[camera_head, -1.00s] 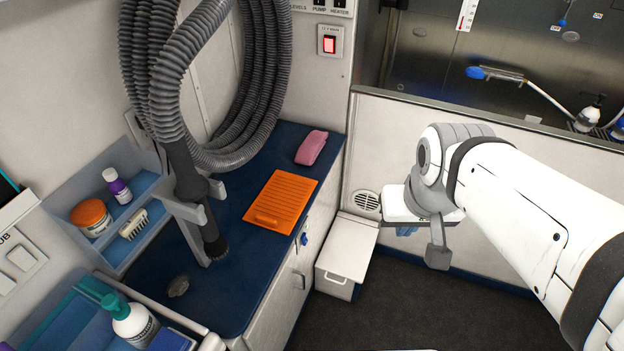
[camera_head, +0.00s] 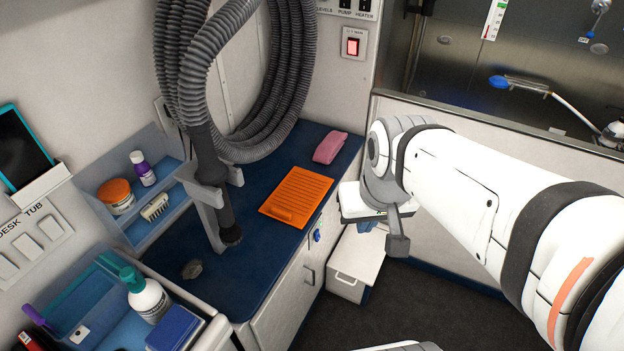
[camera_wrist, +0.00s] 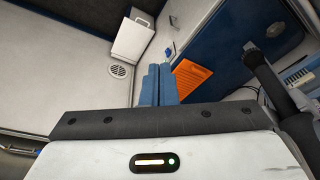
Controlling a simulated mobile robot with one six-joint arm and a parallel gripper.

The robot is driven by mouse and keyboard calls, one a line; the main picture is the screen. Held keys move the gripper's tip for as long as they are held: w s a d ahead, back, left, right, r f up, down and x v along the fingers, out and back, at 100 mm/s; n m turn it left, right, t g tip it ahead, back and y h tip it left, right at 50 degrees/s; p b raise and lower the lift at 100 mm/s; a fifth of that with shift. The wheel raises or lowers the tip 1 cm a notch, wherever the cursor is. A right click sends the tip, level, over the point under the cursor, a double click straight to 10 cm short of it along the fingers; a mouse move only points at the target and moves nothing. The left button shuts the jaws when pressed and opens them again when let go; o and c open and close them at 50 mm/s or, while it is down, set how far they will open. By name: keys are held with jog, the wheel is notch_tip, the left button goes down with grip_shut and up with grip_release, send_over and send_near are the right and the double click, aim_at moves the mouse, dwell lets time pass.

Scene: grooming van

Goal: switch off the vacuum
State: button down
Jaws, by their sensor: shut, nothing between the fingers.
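A thick grey ribbed vacuum hose (camera_head: 287,75) hangs coiled on the left wall. Its dark nozzle (camera_head: 212,175) points down in a grey holder above the blue counter. A lit red rocker switch (camera_head: 353,46) is on the wall right of the hose; its small label is hard to read. A small blue part (camera_head: 316,236) is on the cabinet front below the counter, also in the wrist view (camera_wrist: 171,50). I cannot tell if either controls the vacuum. My gripper (camera_wrist: 158,69) has its blue fingers together, empty, in front of the cabinet. In the head view it is mostly hidden behind my wrist (camera_head: 366,226).
An orange slotted mat (camera_head: 297,196) and pink item (camera_head: 330,147) lie on the counter (camera_head: 255,265). A white step box (camera_head: 354,265) stands on the floor by the low partition (camera_head: 455,135). Bottles and a brush sit in blue trays at left. Dark floor is free in front.

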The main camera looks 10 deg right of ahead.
jog(key=w+d+f+m+y+b, duration=0.2)
jog(key=w+f+b, duration=0.5)
jog(key=f, duration=0.5)
jog(key=w+d+f+m+t+y+b, duration=0.1)
jog(key=w+d+f+m+y+b, duration=0.1)
jog(key=w+d+f+b, duration=0.2)
jog(key=w+d+f+m+t+y+b, duration=0.1)
jog(key=w+d+f+m+y+b, duration=0.2)
jog(key=w+f+b, duration=0.8)
notch_tip(320, 180, down, 10)
jog(key=shift+b, duration=0.95)
